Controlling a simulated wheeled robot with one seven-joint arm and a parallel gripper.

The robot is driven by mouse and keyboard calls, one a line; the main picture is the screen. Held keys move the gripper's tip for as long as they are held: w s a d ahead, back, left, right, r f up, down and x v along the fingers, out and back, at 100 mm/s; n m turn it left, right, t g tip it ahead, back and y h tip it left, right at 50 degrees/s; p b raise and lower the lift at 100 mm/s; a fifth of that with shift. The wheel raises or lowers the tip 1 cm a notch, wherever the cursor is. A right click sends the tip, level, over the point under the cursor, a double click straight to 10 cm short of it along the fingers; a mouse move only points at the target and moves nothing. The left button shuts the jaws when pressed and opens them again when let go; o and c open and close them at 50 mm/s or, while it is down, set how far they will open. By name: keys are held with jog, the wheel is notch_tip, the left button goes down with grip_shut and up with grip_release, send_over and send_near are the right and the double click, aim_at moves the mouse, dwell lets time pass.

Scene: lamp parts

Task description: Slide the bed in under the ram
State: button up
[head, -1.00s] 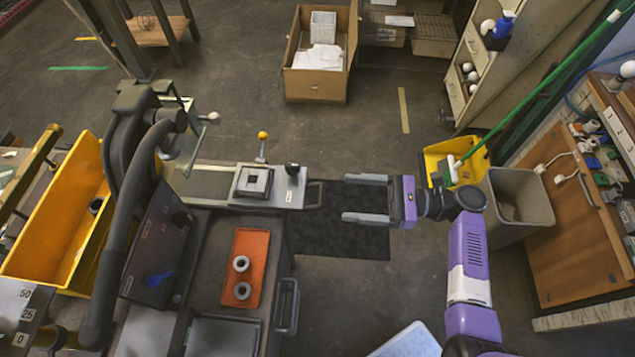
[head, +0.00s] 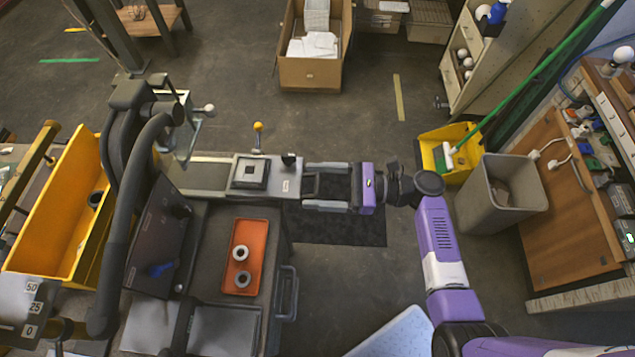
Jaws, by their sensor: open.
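The bed (head: 286,186) is a light grey sliding plate on a rail, with a dark square fixture (head: 249,174) and a black knob on it. A grey loop handle (head: 310,184) sticks out from its right end. My gripper (head: 304,186) is open, its two fingers pointing left, one on each side of the handle and close to the plate's right end. Whether the fingers touch the handle cannot be told. The ram is not clearly seen; a dark press frame (head: 130,140) stands at the left end of the rail (head: 198,177).
An orange tray (head: 242,262) with two grey rings sits on the bench below the rail. A yellow-knobbed lever (head: 257,137) stands behind the bed. A yellow bin (head: 55,215) is at the left. A waste bin (head: 500,195) stands right of my arm.

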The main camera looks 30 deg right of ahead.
aim_at(297, 187)
grip_shut()
jog(key=p+x, duration=0.1)
jog(key=x, duration=1.1)
jog(key=shift+a, duration=0.35)
grip_release()
jog(key=shift+d, duration=0.2)
jog(key=shift+s+d, duration=0.2)
jog(key=shift+d, duration=0.1)
jog(key=shift+b+v, duration=0.6)
jog(key=shift+v, duration=2.85)
